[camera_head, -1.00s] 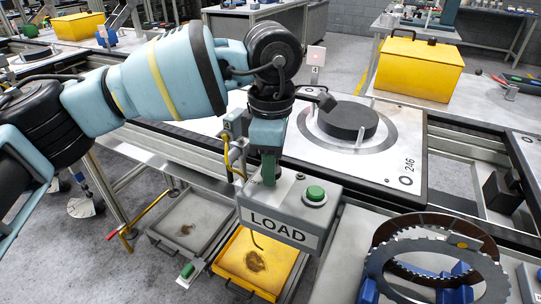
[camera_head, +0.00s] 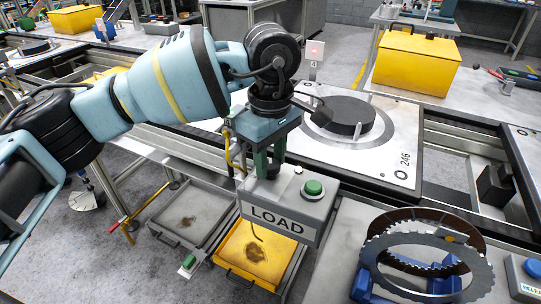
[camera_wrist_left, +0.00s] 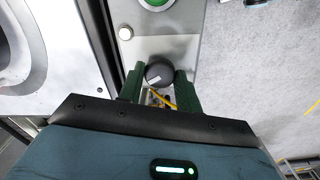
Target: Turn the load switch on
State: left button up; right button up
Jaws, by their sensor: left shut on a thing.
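The grey load switch box (camera_head: 318,208) has a white LOAD label (camera_head: 277,218) on its front. A green round button (camera_head: 314,188) sits on its top right, and a small white lamp (camera_head: 298,170) is behind it. My left gripper (camera_head: 269,170) comes down onto the left part of the box top. In the left wrist view its two green fingers are shut on a round black knob (camera_wrist_left: 159,72) with a white mark. The green button (camera_wrist_left: 155,3) and the white lamp (camera_wrist_left: 126,33) show beyond it. In the head view the fingers hide the knob. My right gripper is out of view.
A toothed ring (camera_head: 428,287) on blue supports stands at the right. A pallet plate (camera_head: 396,158) with a dark disc (camera_head: 346,115) lies behind the box. A yellow tray (camera_head: 282,268) and a grey tray (camera_head: 205,200) sit below. A yellow bin (camera_head: 417,65) stands farther back.

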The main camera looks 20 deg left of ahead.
aim_at(271, 164)
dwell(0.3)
pick_arm(q)
jog(key=o, duration=1)
jog(key=shift+r, duration=3.9)
